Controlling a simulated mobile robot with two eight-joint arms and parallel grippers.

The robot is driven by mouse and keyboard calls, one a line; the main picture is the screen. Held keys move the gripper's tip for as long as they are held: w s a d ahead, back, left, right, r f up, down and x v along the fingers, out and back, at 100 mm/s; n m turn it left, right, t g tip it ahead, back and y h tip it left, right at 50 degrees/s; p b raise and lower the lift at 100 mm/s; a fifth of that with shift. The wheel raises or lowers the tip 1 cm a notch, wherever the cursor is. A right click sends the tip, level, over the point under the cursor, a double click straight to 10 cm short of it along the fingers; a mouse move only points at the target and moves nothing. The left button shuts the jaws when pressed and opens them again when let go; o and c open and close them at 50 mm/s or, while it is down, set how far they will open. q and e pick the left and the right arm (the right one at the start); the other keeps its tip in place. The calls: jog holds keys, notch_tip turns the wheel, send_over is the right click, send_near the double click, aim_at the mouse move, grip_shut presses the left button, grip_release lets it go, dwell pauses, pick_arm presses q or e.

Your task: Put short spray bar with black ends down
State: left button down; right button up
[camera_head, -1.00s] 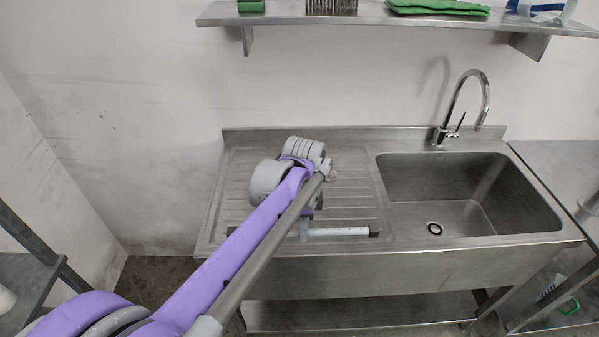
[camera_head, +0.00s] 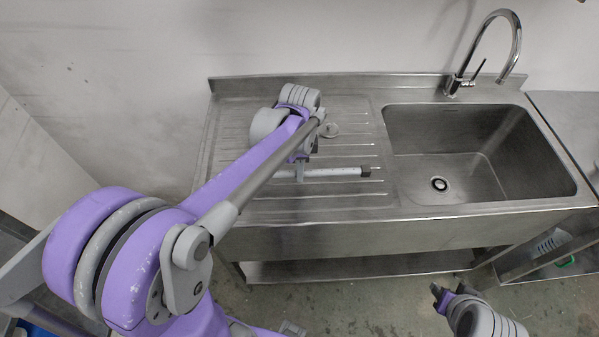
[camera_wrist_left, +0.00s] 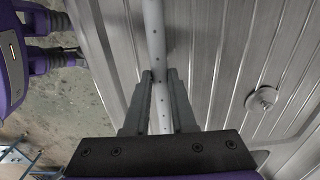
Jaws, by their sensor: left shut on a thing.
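The short spray bar (camera_head: 332,172) is a thin white tube with small holes and a black right end in the head view. Its left end is hidden behind my arm. My left gripper (camera_head: 300,175) is shut on the bar. In the left wrist view the bar (camera_wrist_left: 154,45) runs between the two grey fingers (camera_wrist_left: 160,100). The bar lies level over the ribbed steel drainboard (camera_head: 345,205), near its front edge. I cannot tell whether it touches the surface. My right gripper (camera_head: 451,290) is low in front of the sink, empty, with its fingers apart.
The sink basin (camera_head: 450,150) with a tall tap (camera_head: 515,35) is right of the drainboard. A small round metal piece (camera_head: 330,130) lies on the drainboard behind the bar and shows in the wrist view (camera_wrist_left: 262,99). The drainboard's left and back areas are clear.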

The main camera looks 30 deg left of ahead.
aim_at(300, 184)
pick_arm(q)
jog(key=shift+w+f, duration=0.1)
jog(key=shift+f, duration=2)
jog(key=shift+f, duration=0.1)
jog(key=c, duration=0.7)
grip_release()
jog(key=shift+c, duration=0.2)
